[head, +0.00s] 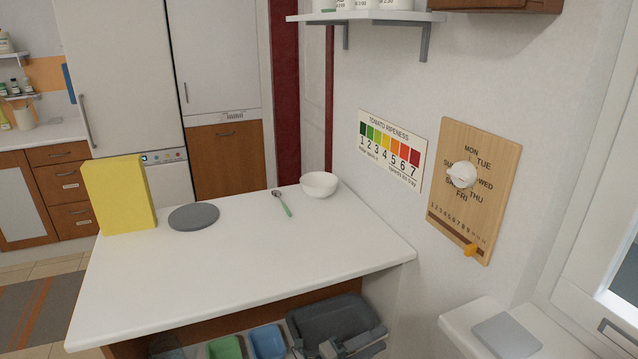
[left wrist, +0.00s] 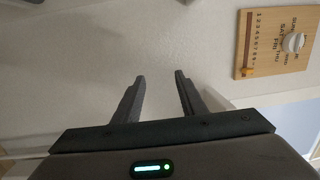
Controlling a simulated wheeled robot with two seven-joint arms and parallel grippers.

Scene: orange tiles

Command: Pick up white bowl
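The white bowl (head: 319,185) stands upright on the far right corner of the white table (head: 240,255), close to the wall. It looks empty. My left gripper (left wrist: 160,77) is open in the left wrist view, with nothing between its fingers and a pale surface beyond. In the head view a grey gripper (head: 345,345), which I take as my left one, shows at the bottom edge, low by the table's front and far from the bowl. My right gripper is not seen. The bowl is not in the left wrist view.
A spoon with a green handle (head: 283,203) lies left of the bowl. A grey round plate (head: 194,216) and a yellow box (head: 118,194) are further left. Bins (head: 268,342) sit under the table's front. A wooden calendar board (head: 472,190) hangs on the right wall. The table's front is clear.

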